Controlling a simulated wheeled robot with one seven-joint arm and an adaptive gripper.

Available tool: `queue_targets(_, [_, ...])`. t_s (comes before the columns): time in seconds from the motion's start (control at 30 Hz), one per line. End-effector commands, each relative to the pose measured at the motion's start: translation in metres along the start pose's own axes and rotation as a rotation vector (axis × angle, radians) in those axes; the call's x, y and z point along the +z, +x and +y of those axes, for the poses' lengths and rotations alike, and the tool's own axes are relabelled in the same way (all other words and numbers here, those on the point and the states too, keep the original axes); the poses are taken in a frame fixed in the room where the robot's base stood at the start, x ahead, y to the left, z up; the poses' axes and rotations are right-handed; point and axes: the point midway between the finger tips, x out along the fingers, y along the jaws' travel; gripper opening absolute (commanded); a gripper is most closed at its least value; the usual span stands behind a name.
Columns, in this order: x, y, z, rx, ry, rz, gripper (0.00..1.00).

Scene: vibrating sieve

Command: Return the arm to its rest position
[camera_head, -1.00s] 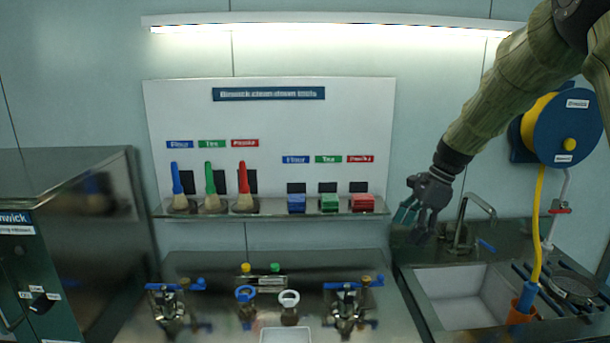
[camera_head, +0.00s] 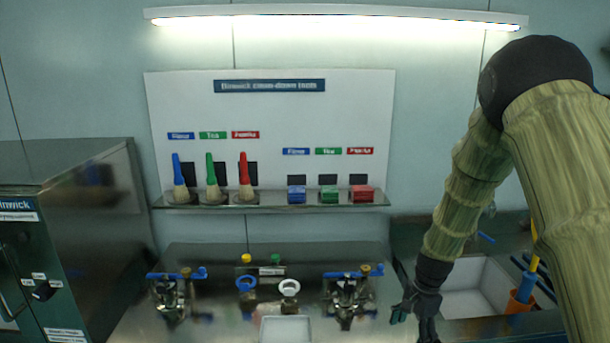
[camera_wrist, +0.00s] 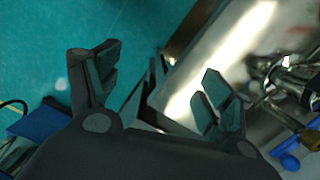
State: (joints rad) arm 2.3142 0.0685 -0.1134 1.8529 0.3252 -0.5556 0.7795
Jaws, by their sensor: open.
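My gripper (camera_head: 412,312) hangs low at the lower right of the head view, in front of the left edge of the sink. My arm comes down to it from the upper right in a greenish sleeve. In the wrist view my gripper (camera_wrist: 160,95) has its fingers spread apart, with nothing between them. Below it in that view are a teal floor (camera_wrist: 40,50) and the shiny edge of a metal bench (camera_wrist: 215,50). The forearm covers the hose reel and part of the sink in the head view.
Metal clamps with blue handles (camera_head: 345,290) stand on the bench left of my gripper, near a white tray (camera_head: 286,328). The sink (camera_head: 478,285) and orange holder (camera_head: 519,302) are right. A shelf (camera_head: 270,203) holds brushes and coloured blocks. A dark cabinet (camera_head: 95,230) stands left.

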Motion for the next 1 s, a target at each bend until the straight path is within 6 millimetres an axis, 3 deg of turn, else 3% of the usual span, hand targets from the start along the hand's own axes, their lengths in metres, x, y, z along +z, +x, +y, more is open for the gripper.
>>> queue_targets(0.03, [0.002,0.041,0.021,0.025,-0.052,0.018,0.80])
queue_targets(0.2, [0.012,0.138,0.085,0.071,-0.256,0.084,0.80])
queue_targets(0.4, [0.038,0.228,0.167,0.113,-0.518,0.127,0.80])
queue_targets(0.5, [0.056,0.263,0.209,0.125,-0.652,0.137,0.80])
queue_targets(0.63, [0.084,0.298,0.262,0.127,-0.827,0.138,0.80])
queue_targets(0.8, [0.119,0.323,0.319,0.111,-1.018,0.131,0.80])
queue_targets(0.9, [0.134,0.328,0.339,0.098,-1.092,0.127,0.80])
queue_targets(1.0, [0.141,0.330,0.347,0.090,-1.126,0.127,0.80])
